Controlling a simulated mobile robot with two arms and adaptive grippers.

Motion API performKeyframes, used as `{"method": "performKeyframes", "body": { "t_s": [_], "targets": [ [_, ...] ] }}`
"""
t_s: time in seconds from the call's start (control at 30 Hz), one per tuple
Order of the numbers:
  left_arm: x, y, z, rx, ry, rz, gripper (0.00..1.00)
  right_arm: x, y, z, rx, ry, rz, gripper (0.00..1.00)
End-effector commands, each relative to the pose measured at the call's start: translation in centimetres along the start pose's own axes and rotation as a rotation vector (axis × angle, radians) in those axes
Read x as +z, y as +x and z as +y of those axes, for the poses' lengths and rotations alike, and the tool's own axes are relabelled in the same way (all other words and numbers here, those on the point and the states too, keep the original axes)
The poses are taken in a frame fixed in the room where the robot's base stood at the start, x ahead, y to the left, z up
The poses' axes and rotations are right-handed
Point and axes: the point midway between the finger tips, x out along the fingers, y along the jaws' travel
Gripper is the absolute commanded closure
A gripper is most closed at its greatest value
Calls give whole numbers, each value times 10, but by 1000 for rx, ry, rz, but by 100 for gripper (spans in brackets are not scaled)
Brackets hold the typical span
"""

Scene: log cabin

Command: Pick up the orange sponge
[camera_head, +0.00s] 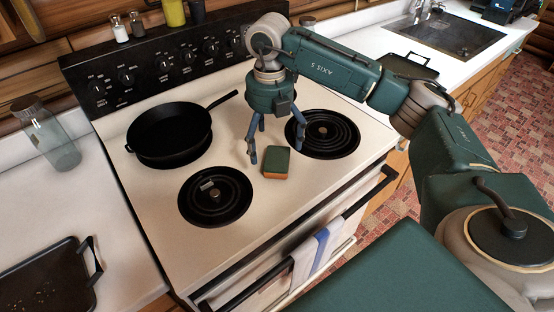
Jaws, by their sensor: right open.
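The orange sponge (276,162) lies on the white stovetop between the front left burner and the right burner. It has a dark green top and an orange side. My right gripper (272,150) points down, open and empty. I cannot tell how high the fingertips are above the stovetop. My left gripper is not in view.
A black frying pan (168,134) sits on the back left burner. A glass jar (52,140) and a dark tray (45,283) are on the left counter. A towel (318,252) hangs on the oven handle.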

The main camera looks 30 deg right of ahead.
Motion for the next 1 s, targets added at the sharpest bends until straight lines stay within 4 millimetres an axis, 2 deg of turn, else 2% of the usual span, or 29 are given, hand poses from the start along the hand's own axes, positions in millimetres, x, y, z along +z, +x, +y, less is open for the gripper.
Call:
{"method": "performKeyframes", "body": {
  "t_s": [0.17, 0.3, 0.43, 0.73, 0.9, 1.0],
  "targets": [
    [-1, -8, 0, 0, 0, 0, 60, 1, 12, -1, -1, 0, 2, 6],
    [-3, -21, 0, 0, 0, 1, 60, 5, 33, -3, -2, -1, 3, 6],
    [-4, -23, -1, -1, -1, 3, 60, 5, 50, -2, 0, -1, 1, 6],
    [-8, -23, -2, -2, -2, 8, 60, 5, 57, -1, 2, -3, 0, 6],
    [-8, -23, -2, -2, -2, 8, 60, 5, 56, -1, 2, -3, 0, 37],
    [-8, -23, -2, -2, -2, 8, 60, 5, 56, -1, 2, -3, 0, 38]
  ]
}}
